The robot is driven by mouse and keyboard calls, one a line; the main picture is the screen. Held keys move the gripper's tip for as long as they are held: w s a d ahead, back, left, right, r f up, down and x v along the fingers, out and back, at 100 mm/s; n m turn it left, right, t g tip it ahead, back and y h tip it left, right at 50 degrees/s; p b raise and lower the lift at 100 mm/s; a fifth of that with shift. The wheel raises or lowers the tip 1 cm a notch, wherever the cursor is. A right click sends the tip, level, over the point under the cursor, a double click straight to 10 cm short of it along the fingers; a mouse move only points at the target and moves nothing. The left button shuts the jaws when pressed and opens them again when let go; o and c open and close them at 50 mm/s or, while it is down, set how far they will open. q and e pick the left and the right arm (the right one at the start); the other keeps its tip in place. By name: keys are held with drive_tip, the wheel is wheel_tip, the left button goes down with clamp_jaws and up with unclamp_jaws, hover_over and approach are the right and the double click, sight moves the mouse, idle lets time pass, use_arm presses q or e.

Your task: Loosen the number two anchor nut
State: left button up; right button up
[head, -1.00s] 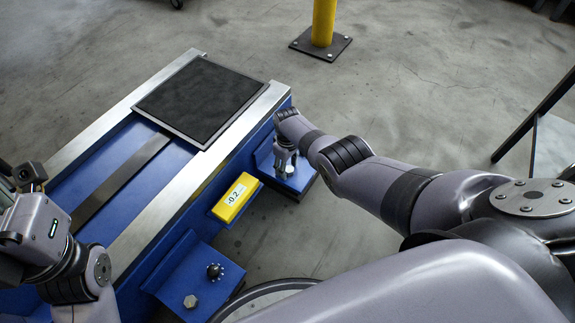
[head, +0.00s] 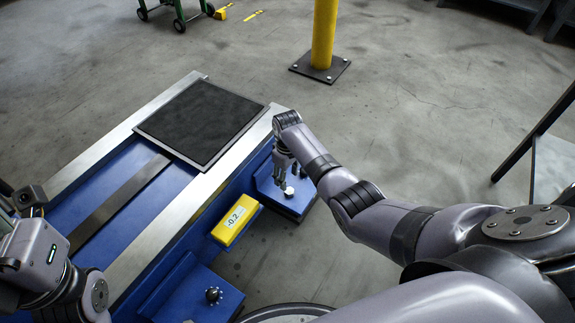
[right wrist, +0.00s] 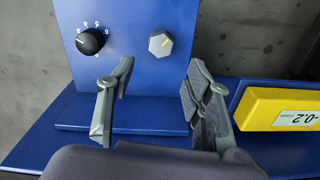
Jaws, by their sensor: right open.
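A silver hex nut with a yellow mark (right wrist: 161,43) sits on a blue bracket plate (right wrist: 128,25), right of a black numbered dial (right wrist: 92,42) in the right wrist view. I cannot read a nut number. In the head view the nut (head: 289,191) is just below my right gripper (head: 283,177) on the far blue bracket. My right gripper is open in the right wrist view (right wrist: 160,78), its fingers apart and short of the nut, nothing between them. My left arm (head: 45,255) is at the left edge; its fingers cannot be made out.
A yellow display (head: 236,219) reading -0.2 sticks out beside the bracket. The blue machine's steel rail (head: 185,215) and black pad (head: 201,121) lie left of my right arm. A near bracket carries another black knob (head: 214,294). A yellow post (head: 323,35) stands behind on open floor.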

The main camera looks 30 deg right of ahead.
wheel_tip(320, 180, up, 5)
drive_tip(key=shift+r, duration=0.1)
idle(0.6)
